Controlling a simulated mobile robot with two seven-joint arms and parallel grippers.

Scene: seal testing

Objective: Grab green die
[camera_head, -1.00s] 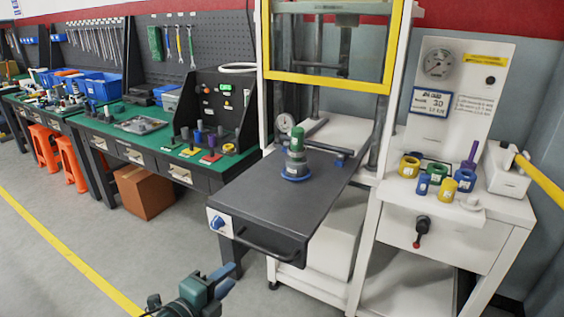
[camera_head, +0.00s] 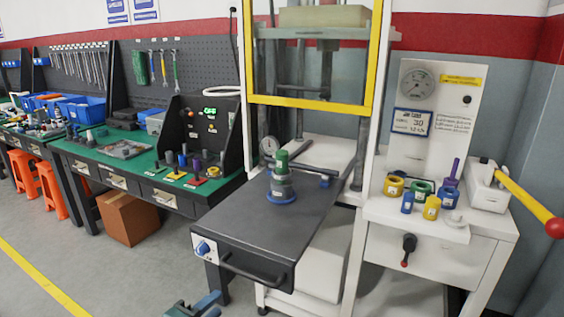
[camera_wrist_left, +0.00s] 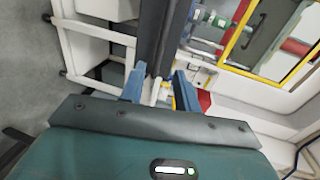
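A green ring-shaped die (camera_head: 421,188) stands on the white side table of the press, among yellow and blue dies. A separate green cylinder (camera_head: 281,161) tops a grey stack with a blue base on the dark press bed. My left gripper (camera_head: 207,304) is at the bottom edge of the head view, low in front of the press bed, well away from both. In the left wrist view its two blue fingers (camera_wrist_left: 160,85) are apart with nothing held between them. A small green part (camera_wrist_left: 208,18) shows near the top there. My right gripper is not in view.
The dark press bed (camera_head: 235,230) with its front handle lies between my left gripper and the side table (camera_head: 480,228). A yellow lever with a red knob (camera_head: 555,228) sticks out at the right. A green workbench (camera_head: 110,160) stands left. Floor at lower left is clear.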

